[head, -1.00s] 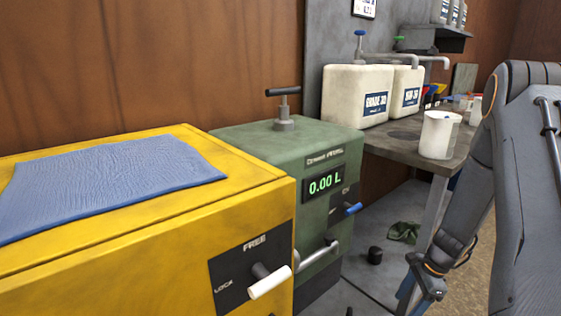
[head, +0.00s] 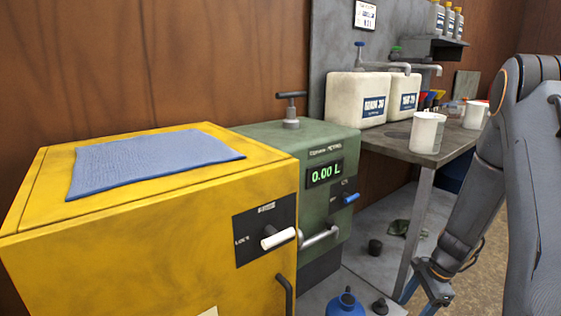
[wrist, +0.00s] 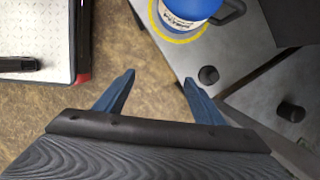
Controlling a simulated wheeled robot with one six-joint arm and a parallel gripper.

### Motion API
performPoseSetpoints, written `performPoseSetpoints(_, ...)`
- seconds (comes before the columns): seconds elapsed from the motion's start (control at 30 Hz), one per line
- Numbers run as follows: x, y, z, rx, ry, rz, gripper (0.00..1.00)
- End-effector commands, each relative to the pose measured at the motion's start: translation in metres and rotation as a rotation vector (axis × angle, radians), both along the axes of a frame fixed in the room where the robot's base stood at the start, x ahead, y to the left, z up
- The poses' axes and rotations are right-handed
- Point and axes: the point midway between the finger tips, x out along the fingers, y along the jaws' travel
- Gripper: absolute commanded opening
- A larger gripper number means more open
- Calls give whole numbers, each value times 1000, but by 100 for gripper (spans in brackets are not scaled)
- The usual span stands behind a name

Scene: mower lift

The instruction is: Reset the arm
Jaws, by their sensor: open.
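My gripper (wrist: 158,95) shows in the wrist view with its two blue fingers spread apart and nothing between them. It hangs over the brown speckled floor.
A yellow cabinet (head: 150,240) with a blue cloth (head: 150,158) stands at left, beside a green unit (head: 318,208) reading 0.00 L. The bench (head: 425,155) holds white jugs and cups. A blue container (head: 345,304) stands low down; it also shows in the wrist view (wrist: 190,8).

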Motion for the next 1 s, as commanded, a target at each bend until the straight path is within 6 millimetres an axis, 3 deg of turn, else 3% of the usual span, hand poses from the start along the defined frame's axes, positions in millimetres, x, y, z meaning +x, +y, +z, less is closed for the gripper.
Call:
performPoseSetpoints(0.37,4,55,64,-19,-49,256,63)
performPoseSetpoints(0.57,-7,111,123,-38,-95,513,63)
performPoseSetpoints(0.77,-42,176,186,-64,-147,841,63)
performPoseSetpoints(1.0,-103,235,245,-98,-203,1228,63)
